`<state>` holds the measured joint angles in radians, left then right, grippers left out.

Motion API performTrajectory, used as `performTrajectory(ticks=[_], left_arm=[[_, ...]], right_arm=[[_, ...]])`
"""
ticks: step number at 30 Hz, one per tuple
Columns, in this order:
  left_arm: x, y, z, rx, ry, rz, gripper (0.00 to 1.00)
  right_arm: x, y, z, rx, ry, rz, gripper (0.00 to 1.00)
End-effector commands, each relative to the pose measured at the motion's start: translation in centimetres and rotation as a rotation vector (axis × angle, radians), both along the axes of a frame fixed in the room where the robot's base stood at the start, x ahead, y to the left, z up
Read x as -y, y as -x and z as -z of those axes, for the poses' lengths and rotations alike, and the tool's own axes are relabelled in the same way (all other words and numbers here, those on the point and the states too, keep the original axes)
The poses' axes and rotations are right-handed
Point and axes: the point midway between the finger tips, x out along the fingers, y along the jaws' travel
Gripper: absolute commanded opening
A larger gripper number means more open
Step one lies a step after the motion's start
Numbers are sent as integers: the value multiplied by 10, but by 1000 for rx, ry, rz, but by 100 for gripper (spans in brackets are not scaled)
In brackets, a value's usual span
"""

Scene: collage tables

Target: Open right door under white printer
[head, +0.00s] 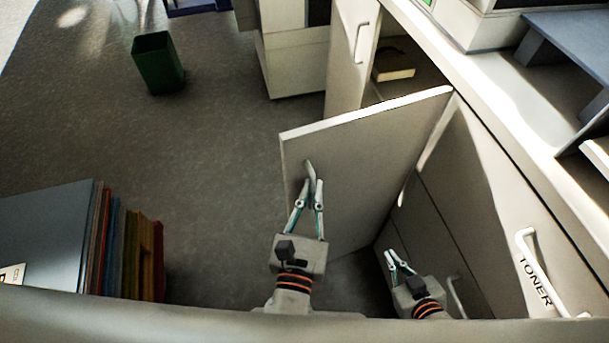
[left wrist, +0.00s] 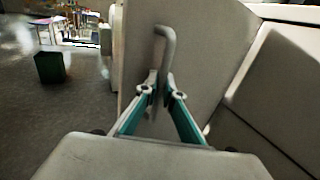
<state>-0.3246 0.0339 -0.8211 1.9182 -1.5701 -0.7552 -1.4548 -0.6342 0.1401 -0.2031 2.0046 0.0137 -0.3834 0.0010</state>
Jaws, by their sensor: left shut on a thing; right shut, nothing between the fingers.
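A white cabinet door (head: 365,150) stands swung out from the cabinet front in the head view. Its hinge side is at the right. My left gripper (head: 311,183) is shut on the door's handle (head: 309,166); the left wrist view shows the fingers around the lower part of the handle (left wrist: 166,42). My right gripper (head: 398,258) is shut and empty, low in front of the cabinet to the right of the open door. A white machine (head: 470,22) on the counter may be the printer; only part of it shows.
Behind the door, a cabinet opening holds a box-like thing (head: 394,70). Another white door with a handle (head: 362,42) is further back. A door marked TONER (head: 490,190) is at the right. A green bin (head: 158,64) stands on the floor; colored folders (head: 125,240) are lower left. The floor between is clear.

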Motion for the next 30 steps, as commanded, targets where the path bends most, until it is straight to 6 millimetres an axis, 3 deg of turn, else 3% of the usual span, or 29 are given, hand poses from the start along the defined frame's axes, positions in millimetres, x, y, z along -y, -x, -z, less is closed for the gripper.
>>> performTrajectory(ticks=[17,18,30], left_arm=[[5,9,1,-2,-2,-1,0],[5,9,1,-2,-2,-1,14],[2,4,0,0,-1,-1,14]], right_arm=[[0,1,4,-6,1,0,0],[0,2,4,-6,1,0,0],[0,4,5,-10,3,-2,0]])
